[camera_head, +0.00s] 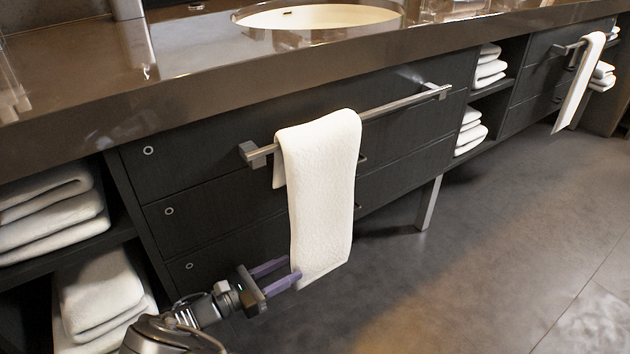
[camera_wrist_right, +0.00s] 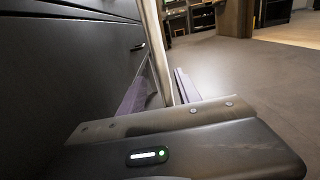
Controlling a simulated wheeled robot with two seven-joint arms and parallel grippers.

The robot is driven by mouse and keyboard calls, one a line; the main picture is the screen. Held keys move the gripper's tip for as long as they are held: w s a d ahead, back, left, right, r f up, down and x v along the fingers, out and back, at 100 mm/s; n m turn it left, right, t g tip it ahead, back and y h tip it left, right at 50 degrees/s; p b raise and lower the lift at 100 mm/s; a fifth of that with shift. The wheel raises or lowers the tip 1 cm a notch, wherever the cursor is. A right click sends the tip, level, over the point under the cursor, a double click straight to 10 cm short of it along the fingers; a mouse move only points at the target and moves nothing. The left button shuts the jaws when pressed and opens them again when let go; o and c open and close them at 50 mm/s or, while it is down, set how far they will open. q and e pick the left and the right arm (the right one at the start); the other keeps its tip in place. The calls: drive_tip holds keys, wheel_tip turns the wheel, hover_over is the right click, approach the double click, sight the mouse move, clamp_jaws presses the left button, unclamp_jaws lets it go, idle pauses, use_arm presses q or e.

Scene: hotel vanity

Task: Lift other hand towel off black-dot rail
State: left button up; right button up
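A white hand towel (camera_head: 322,190) hangs over the near metal rail (camera_head: 400,103) on the dark drawer front. My right gripper (camera_head: 284,272) is at the towel's lower left edge, with its purple fingers apart. In the head view, one finger crosses in front of the hem; the other's tip seems to go behind the edge. The right wrist view shows the towel edge-on (camera_wrist_right: 157,55) as a pale strip between the spread fingers (camera_wrist_right: 158,92). Another white towel (camera_head: 580,82) hangs on a far rail (camera_head: 566,48) at right. I cannot make out a black dot on either rail.
Folded white towels fill the left shelves (camera_head: 50,210) and the middle shelves (camera_head: 487,72). The brown countertop (camera_head: 230,68) with a sink (camera_head: 318,17) overhangs the drawers. The floor (camera_head: 480,240) to the right is clear.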

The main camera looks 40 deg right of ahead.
sight(312, 257)
drive_tip(key=shift+d, duration=1.3)
drive_tip(key=shift+d, duration=0.1)
drive_tip(key=d, duration=0.5)
drive_tip(key=shift+s, duration=0.15)
drive_tip(key=shift+c, duration=0.4)
clamp_jaws()
